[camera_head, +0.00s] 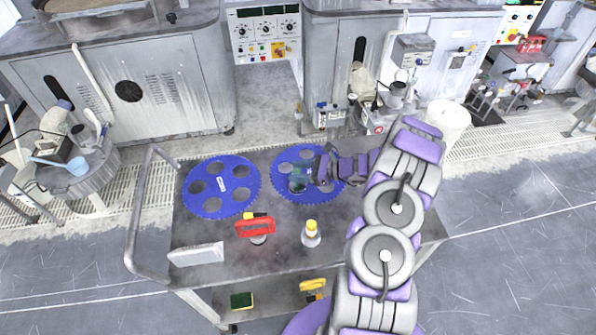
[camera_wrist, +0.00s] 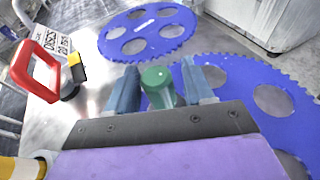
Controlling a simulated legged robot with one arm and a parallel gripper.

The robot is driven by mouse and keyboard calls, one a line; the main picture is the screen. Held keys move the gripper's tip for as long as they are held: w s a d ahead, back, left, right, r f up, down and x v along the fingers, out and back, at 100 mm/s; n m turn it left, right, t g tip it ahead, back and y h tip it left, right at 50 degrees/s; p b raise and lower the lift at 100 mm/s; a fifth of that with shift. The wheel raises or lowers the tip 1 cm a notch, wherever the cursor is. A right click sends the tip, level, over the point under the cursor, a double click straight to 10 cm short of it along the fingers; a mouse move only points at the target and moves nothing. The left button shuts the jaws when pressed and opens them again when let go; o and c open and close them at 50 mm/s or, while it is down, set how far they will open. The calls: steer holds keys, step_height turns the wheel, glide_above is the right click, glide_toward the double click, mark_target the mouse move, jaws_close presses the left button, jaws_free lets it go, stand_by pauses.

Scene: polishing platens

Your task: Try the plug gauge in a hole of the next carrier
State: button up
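Two blue toothed carriers with round holes lie flat on the cart top (camera_head: 281,246). The left carrier (camera_head: 203,208) has a small white label; it also shows at the top of the wrist view (camera_wrist: 112,43). The right carrier (camera_head: 287,155) is partly covered by my gripper (camera_head: 308,174); it also shows at right in the wrist view (camera_wrist: 235,72).
A red-handled tool (camera_head: 256,228), a bottle with a yellow cap (camera_head: 311,236) and a white labelled block (camera_head: 196,255) stand along the cart's front. A green-and-yellow item (camera_head: 242,300) lies on the lower shelf. Grey machines (camera_head: 130,85) stand behind the cart.

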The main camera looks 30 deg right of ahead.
steer(key=shift+o, duration=1.4)
steer(key=shift+a, duration=0.35)
steer(key=shift+a+r, duration=0.1)
steer(key=shift+a, duration=0.35)
steer(key=p+v, duration=0.3)
steer(key=v, duration=1.3)
steer(key=s+a+r+n+g, duration=0.2)
steer(key=a+r+n+g, duration=0.1)
steer(key=a+r+n, duration=0.4)
steer(key=s+a+r+n+g+h, duration=0.15)
steer(key=a+r+g, duration=0.3)
steer(key=a, duration=0.45)
steer(key=s+a+r+n+g+y, duration=0.1)
steer(key=s+a+r+n+g, duration=0.15)
steer(key=a+r+n, duration=0.45)
steer(key=s+a+r+n+g+h, duration=0.2)
steer(key=s+a+n+h, duration=0.25)
steer(key=s+a, duration=0.45)
steer(key=s+d+r+n+h, duration=0.1)
steer(key=s+d+n+h, duration=0.1)
steer(key=s, duration=0.5)
steer(key=s+d+r+n+t+h, duration=0.1)
steer(key=s+d+n+h, duration=0.1)
steer(key=s, duration=0.6)
steer(key=shift+n+h, duration=0.9)
steer(key=shift+h, duration=0.3)
steer(key=shift+s+d, duration=0.1)
steer(key=shift+d, duration=0.1)
